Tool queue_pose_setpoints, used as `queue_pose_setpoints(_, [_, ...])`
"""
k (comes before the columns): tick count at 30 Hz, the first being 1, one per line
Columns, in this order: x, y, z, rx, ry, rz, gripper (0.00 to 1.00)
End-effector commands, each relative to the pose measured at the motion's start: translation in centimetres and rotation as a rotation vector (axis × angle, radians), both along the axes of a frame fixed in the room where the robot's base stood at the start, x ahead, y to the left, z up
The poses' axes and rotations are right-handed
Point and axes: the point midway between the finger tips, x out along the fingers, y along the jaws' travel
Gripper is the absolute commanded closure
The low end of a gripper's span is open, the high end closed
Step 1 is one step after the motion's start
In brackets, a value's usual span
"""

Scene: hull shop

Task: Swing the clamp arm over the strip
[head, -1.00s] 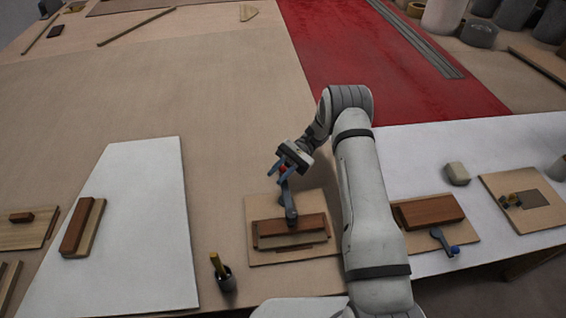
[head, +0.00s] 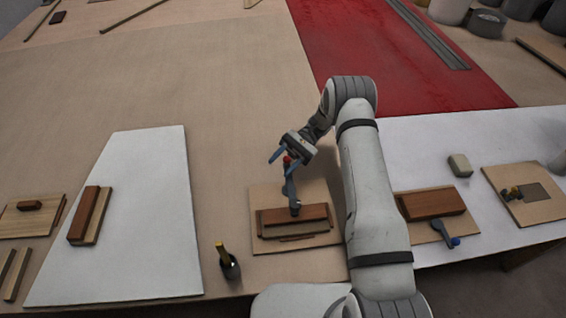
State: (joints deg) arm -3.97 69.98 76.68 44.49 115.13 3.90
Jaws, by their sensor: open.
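To the right, another board (head: 462,222) bears a brown block (head: 430,203) and a blue-knobbed clamp (head: 445,234). A white sheet (head: 140,210) with wood pieces lies left. The table behind my gripper is clear.

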Motion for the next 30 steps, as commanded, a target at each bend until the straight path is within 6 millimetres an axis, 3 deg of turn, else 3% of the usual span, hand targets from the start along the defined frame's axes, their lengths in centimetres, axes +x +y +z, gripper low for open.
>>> queue_pose_setpoints(11, [0.0,0.0,0.8,0.000,0.000,0.000,0.56])
queue_pose_setpoints(30, [0.0,0.1,9.1,0.000,0.001,0.001,0.56])
